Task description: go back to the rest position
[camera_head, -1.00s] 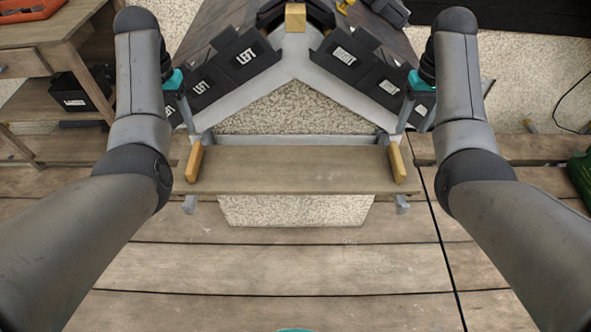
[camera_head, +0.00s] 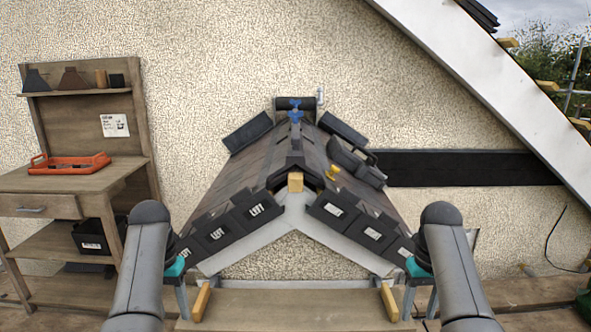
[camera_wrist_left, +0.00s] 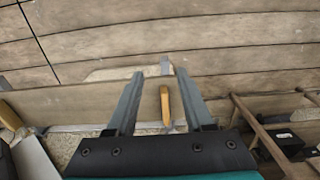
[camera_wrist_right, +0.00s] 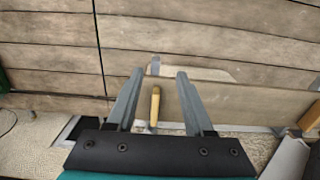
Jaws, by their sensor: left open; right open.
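My left gripper (camera_head: 181,298) hangs at the left end of the plank in front of the small roof, partly hidden by my arm. In the left wrist view its two fingers (camera_wrist_left: 163,88) are spread with nothing between them that they touch; a wooden peg (camera_wrist_left: 166,106) shows below. My right gripper (camera_head: 419,300) hangs at the right end of the plank. In the right wrist view its fingers (camera_wrist_right: 158,88) are also spread and empty, with another wooden peg (camera_wrist_right: 155,106) beyond. The model roof (camera_head: 252,178) stands between the arms, with dark tiles along both sloping front edges.
A wooden plank (camera_head: 290,309) lies before the roof. A workbench (camera_head: 128,176) with an orange tray (camera_head: 70,164) and a black bin (camera_head: 91,240) stands left. A blue clamp-like item (camera_head: 295,115) sits at the ridge; a yellow item (camera_head: 333,172) lies on the right slope.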

